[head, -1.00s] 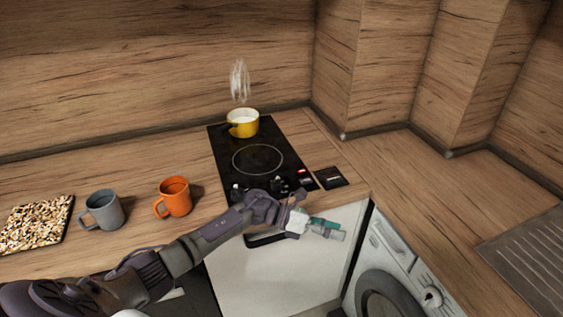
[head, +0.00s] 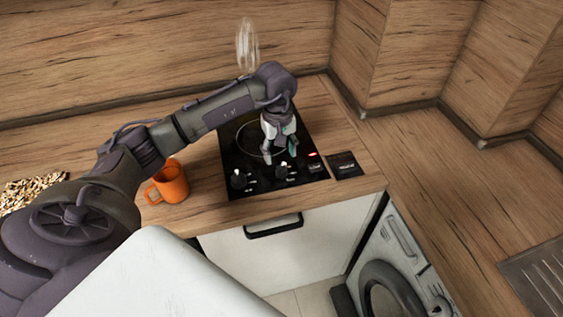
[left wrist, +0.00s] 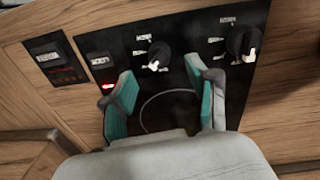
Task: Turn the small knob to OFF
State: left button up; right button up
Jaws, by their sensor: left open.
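The cooktop (head: 231,160) is a black panel with two dark knobs along its front edge. The small knob (head: 281,170) is the one nearer the red light; it also shows in the left wrist view (left wrist: 157,54) with a pale pointer and small unreadable labels around it. The larger knob (head: 238,179) is to its left in the head view and right of it in the left wrist view (left wrist: 241,41). My left gripper (head: 279,154) is open above the panel, its teal-padded fingers (left wrist: 160,82) pointing toward the small knob, which lies between and beyond the tips. Contact cannot be told.
An orange mug (head: 173,184) stands left of the cooktop, and a board of nuts or grains (head: 30,190) lies farther left. Steam (head: 246,45) rises behind my arm. A small dark panel (head: 345,165) is right of the cooktop. The right counter is clear.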

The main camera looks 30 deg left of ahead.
aim_at(282, 166)
pick_arm(q)
notch_tip(282, 166, down, 5)
jog(key=shift+w+r+p, duration=0.15)
jog(key=shift+r+p, duration=0.05)
jog(key=shift+p, duration=0.35)
jog(key=shift+d+f, duration=0.1)
jog(key=shift+f, duration=0.65)
jog(key=shift+c, duration=0.3)
jog(key=c, duration=1.1)
grip_shut()
pick_arm(e)
jog(key=shift+w+a+r, duration=0.3)
jog(key=shift+w+r, duration=0.3)
jog(key=shift+r, duration=0.2)
